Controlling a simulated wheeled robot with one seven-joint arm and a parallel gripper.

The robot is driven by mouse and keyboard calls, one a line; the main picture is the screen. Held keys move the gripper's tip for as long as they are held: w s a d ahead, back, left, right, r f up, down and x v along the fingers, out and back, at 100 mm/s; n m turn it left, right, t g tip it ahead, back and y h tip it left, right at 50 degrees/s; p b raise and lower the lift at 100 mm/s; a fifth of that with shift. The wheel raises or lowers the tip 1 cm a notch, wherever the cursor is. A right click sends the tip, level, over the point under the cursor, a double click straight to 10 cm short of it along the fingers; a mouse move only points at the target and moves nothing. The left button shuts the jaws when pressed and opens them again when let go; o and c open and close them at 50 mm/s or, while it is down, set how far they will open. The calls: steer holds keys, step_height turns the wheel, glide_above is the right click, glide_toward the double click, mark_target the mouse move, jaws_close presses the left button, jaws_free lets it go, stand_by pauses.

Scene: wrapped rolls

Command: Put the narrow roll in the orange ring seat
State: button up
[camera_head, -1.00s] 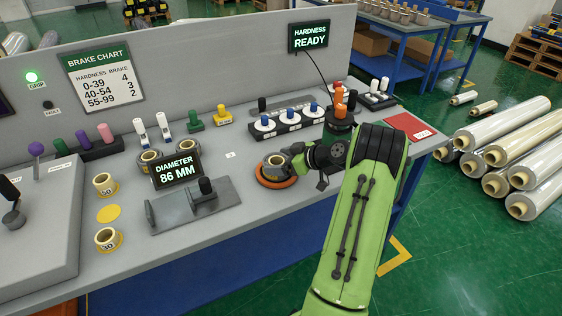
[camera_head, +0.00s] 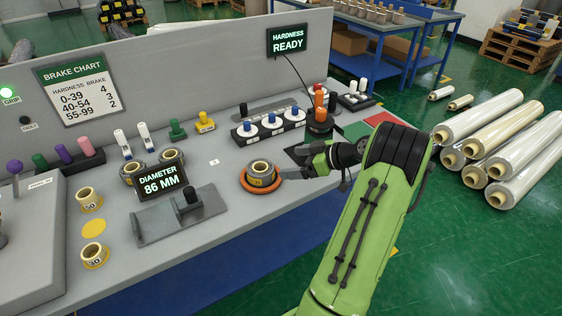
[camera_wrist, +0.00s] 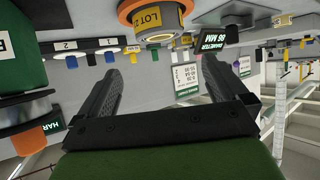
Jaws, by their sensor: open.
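A short cream-cored roll (camera_head: 261,172) sits in the orange ring seat (camera_head: 246,187) on the grey bench. In the wrist view, the roll (camera_wrist: 153,22) shows a yellow "LOT 2" label, and the orange ring (camera_wrist: 187,8) surrounds its base. The roll looks upright within the ring. My gripper (camera_head: 285,173) is just right of the roll, pointing left at it. In the wrist view my gripper (camera_wrist: 167,65) is open, its two dark fingers apart with nothing between them. The fingertips appear clear of the roll.
The diameter display (camera_head: 163,181) and grey fixture (camera_head: 160,222) stand left of the ring. Other rolls (camera_head: 87,199) sit farther left. A numbered rack with white-blue pieces (camera_head: 270,124) and a dark device with an orange top (camera_head: 319,115) stand behind. Bench in front of the ring is clear.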

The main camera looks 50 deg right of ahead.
steer(key=w+a+r+g, duration=0.2)
steer(key=a+r, duration=0.2)
steer(key=a, duration=0.6)
steer(key=w+a+r+g, duration=0.2)
steer(key=a+r+g, duration=0.15)
steer(key=a, duration=0.65)
steer(key=s+a+r+h, duration=0.25)
steer(key=s+a, duration=0.35)
steer(key=a, duration=0.4)
steer(key=s+a+m+h, duration=0.1)
steer(key=s+a+m, duration=0.2)
steer(key=s, duration=1)
steer(key=shift+a+f, duration=0.3)
steer(key=shift+a, duration=0.15)
